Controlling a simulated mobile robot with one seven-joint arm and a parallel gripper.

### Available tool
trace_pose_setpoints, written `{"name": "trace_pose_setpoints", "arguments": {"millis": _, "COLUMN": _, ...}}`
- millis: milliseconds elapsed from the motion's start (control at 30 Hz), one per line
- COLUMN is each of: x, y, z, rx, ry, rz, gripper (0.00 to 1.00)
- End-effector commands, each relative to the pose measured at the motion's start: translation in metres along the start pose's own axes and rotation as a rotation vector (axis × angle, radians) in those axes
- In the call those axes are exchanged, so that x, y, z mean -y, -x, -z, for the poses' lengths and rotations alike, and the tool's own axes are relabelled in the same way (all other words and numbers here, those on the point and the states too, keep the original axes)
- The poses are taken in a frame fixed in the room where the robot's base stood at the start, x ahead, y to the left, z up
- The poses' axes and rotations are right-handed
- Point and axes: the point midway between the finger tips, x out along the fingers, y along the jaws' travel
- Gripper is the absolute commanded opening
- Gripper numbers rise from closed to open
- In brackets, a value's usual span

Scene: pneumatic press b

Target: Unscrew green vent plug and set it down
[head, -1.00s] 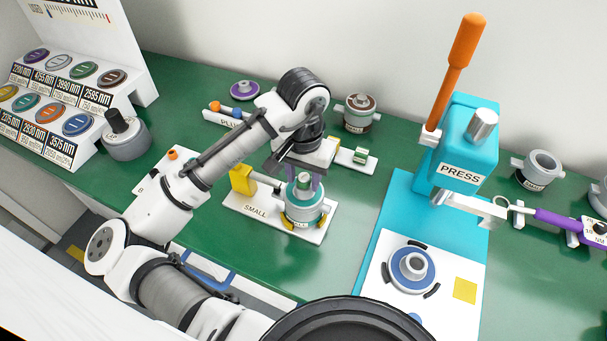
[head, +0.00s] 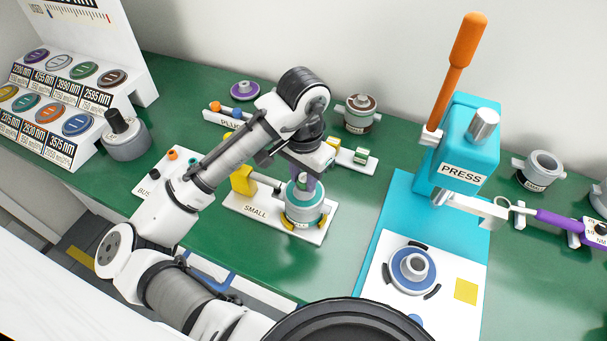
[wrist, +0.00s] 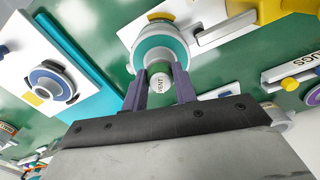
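The vent plug (wrist: 160,83), with a white cap marked VENT and green below it, stands upright on a grey housing with a teal ring (wrist: 166,45). This housing (head: 303,211) sits in the SMALL fixture (head: 260,209). My gripper (wrist: 159,80) points down over it, with one purple finger on each side of the plug. The fingertips are very close to the plug, and I cannot tell whether they press on it. In the head view my gripper (head: 309,184) partly hides the plug.
A yellow block (head: 243,179) stands on the fixture's left end. The PLUGS rack (head: 222,118) is behind it, partly hidden by my arm. The cyan press (head: 466,145) with an orange lever is to the right. Green table is clear in front of the fixture.

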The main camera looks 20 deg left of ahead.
Motion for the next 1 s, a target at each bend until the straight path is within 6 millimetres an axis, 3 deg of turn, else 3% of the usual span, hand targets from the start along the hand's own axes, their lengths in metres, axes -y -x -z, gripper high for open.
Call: {"name": "trace_pose_setpoints", "arguments": {"millis": 1000, "x": -0.0004, "y": 0.0002, "z": 0.0000, "rx": 0.000, "ry": 0.303, "rz": 0.001, "gripper": 0.15}}
